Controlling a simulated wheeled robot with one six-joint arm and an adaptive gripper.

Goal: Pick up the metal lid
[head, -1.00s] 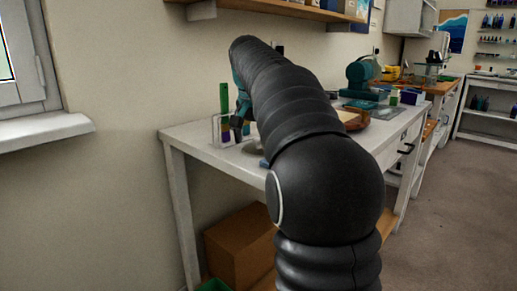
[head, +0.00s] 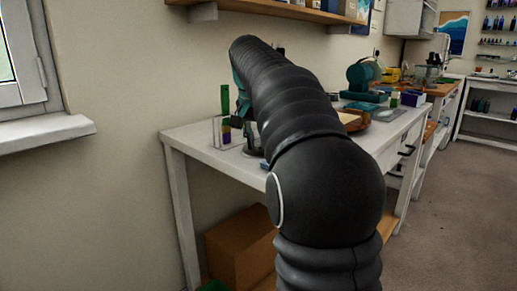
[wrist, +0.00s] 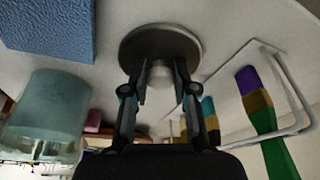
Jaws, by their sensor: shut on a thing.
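The metal lid (wrist: 168,42) is a round grey disc with a pale knob (wrist: 160,73), seen in the wrist view. It appears to rest on the white table. My gripper (wrist: 161,80) has its two fingers on either side of the knob and is shut on it. In the head view my gripper (head: 246,132) is low over the table's left end, partly behind my arm.
A green-handled brush (wrist: 266,125) stands in a wire holder (wrist: 293,88) close on the right in the wrist view. A textured blue block (wrist: 52,28) and a translucent cup (wrist: 48,118) are on the left. The table's (head: 195,140) front left corner is clear.

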